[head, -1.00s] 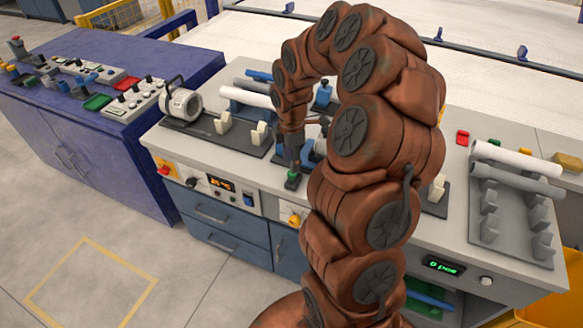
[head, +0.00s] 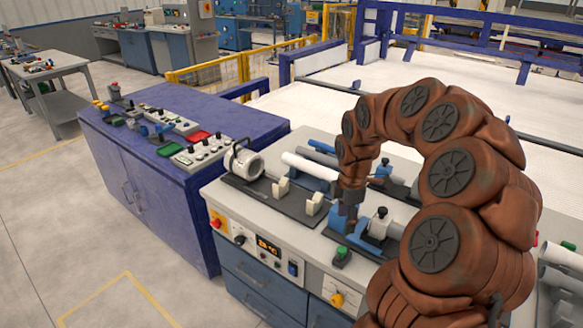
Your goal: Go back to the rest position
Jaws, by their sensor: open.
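My brown, padded arm arches across the right of the head view and comes down over the workbench. My gripper (head: 350,212) hangs at its end, small and dark, above the bench top beside a blue clamp fixture (head: 378,236). It is open, and I see no pipe held in it. The arm hides part of the bench behind it.
A white pipe (head: 308,166) lies on the bench near the round white machine head (head: 243,160). A green button (head: 341,253) sits at the bench's front edge. A blue cabinet (head: 160,180) with control panels stands left. The floor at lower left is clear.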

